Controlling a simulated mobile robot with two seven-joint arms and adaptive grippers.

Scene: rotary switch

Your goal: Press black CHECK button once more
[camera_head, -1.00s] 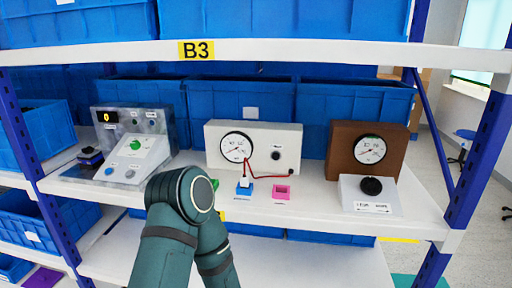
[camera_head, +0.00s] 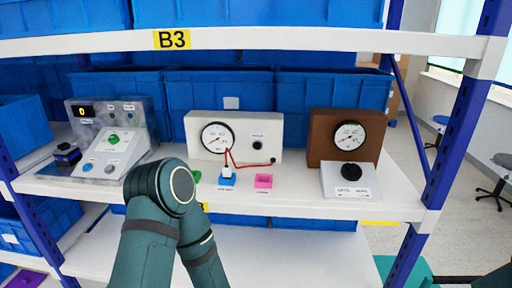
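A white box (camera_head: 290,128) on the shelf carries a round dial gauge (camera_head: 217,138) and a round black button (camera_head: 257,144) under a small label too small to read. A red wire runs from the gauge's lower side to the box's lower right. A white plug-like piece sits on a blue block (camera_head: 227,181) in front, and an open pink block (camera_head: 263,181) is beside it. A teal arm of mine rises in front of the shelf at the lower left. Its bent joint hides part of the shelf edge. Neither gripper is visible.
A brown box (camera_head: 318,142) with a gauge (camera_head: 349,136) stands to the right, behind a white base with a black knob (camera_head: 351,171). A grey console (camera_head: 106,142) with a green button stands at the left. Blue bins (camera_head: 330,102) fill the back. Blue posts (camera_head: 465,120) flank the shelf.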

